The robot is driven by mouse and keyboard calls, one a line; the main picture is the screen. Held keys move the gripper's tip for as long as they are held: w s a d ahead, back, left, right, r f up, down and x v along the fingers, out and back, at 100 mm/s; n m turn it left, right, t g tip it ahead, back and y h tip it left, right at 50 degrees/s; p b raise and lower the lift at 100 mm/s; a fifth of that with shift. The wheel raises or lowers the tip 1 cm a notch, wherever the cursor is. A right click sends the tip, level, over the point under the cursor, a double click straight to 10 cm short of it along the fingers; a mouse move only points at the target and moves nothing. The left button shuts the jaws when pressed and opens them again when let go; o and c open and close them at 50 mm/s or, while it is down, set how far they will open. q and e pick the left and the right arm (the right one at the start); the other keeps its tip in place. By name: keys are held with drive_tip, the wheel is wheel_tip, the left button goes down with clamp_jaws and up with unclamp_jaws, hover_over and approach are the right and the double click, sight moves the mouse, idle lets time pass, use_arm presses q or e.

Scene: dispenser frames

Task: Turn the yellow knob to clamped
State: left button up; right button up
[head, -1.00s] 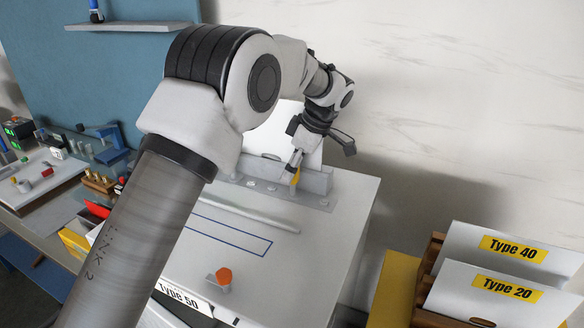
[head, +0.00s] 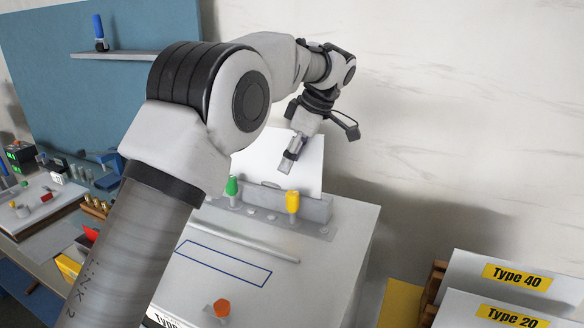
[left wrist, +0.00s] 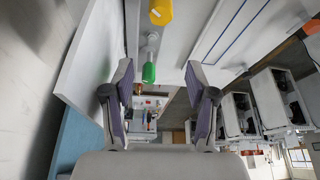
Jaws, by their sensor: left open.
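The yellow knob (head: 293,202) stands upright on the grey bracket (head: 316,208) along the back of the white dispenser box, in front of a white sheet. In the left wrist view the yellow knob (left wrist: 160,12) is at the top edge, partly cut off. My left gripper (head: 287,166) is open and empty, above and apart from the yellow knob. Its spread fingers (left wrist: 158,80) show in the left wrist view, with the green knob (left wrist: 149,73) appearing between them. My right gripper is in neither view.
The green knob (head: 232,187) stands left of the yellow one on the bracket. An orange knob (head: 222,307) sits near the box's front. Type 40 (head: 517,276) and Type 20 panels stand at the right. A marble wall rises behind.

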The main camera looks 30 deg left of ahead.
sight(292, 194)
use_arm(q)
drive_tip(key=m+b, duration=0.1)
drive_tip(key=m, duration=0.1)
drive_tip(key=f+m+t+h+b, duration=0.1)
drive_tip(key=m, duration=0.1)
drive_tip(key=s+f+m+t+b, duration=0.1)
drive_tip(key=m+b, duration=0.1)
drive_tip(key=shift+m, duration=0.4)
drive_tip(key=f+m+t+b, duration=0.1)
drive_tip(key=f+m, duration=0.1)
drive_tip(key=m, duration=0.1)
drive_tip(key=f+m+t+h+b, duration=0.1)
drive_tip(key=f+m, duration=0.2)
drive_tip(key=m, duration=0.1)
drive_tip(key=w+f+m+t+h+b, duration=0.1)
drive_tip(key=f+m, duration=0.1)
drive_tip(key=m, duration=0.2)
drive_tip(key=shift+f, duration=0.4)
drive_tip(key=shift+d, duration=0.1)
clamp_jaws()
